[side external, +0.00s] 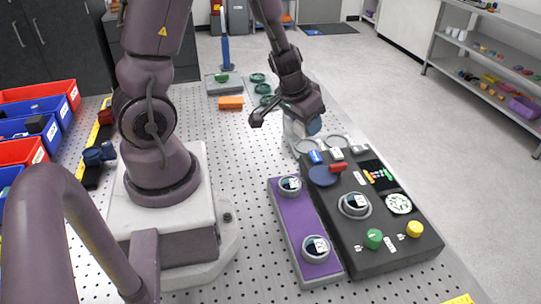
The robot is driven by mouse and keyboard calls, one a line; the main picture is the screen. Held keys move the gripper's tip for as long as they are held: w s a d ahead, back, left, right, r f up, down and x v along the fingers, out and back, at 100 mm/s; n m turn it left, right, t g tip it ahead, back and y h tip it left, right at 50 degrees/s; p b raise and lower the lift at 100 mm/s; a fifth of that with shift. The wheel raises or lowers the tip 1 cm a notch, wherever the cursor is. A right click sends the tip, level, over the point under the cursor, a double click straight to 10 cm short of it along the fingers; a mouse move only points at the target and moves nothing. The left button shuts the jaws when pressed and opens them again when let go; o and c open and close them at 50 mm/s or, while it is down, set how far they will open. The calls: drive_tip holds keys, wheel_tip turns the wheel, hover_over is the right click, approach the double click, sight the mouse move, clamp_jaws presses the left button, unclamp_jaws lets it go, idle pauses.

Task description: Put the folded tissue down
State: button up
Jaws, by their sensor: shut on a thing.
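My gripper (303,120) points down just behind the far left end of the dark grey instrument block. The piece is mostly hidden by the gripper. I cannot tell whether it touches anything beneath it.
The dark block (400,255) bears a blue disc (322,176), a ringed gauge (355,204), and green (373,238) and yellow (414,229) knobs. A purple tray (291,213) lies beside it. An orange block (230,102) sits farther back. The perforated table (235,145) is clear at centre left.

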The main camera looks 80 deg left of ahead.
drive_tip(key=s+a+n+y, duration=0.1)
drive_tip(key=a+n, duration=0.1)
drive_tip(key=n, duration=0.1)
wheel_tip(320, 180, up, 6)
drive_tip(key=n+g+y, duration=0.2)
drive_tip(key=n+g, duration=0.2)
drive_tip(key=n, duration=0.6)
hover_over(269, 153)
drive_tip(key=d, duration=0.1)
drive_tip(key=shift+n, duration=0.3)
drive_tip(key=shift+d+f, duration=0.15)
drive_tip(key=shift+f, duration=9.6)
drive_tip(key=shift+f, duration=0.1)
drive_tip(key=o, duration=0.8)
drive_tip(key=shift+o, duration=0.2)
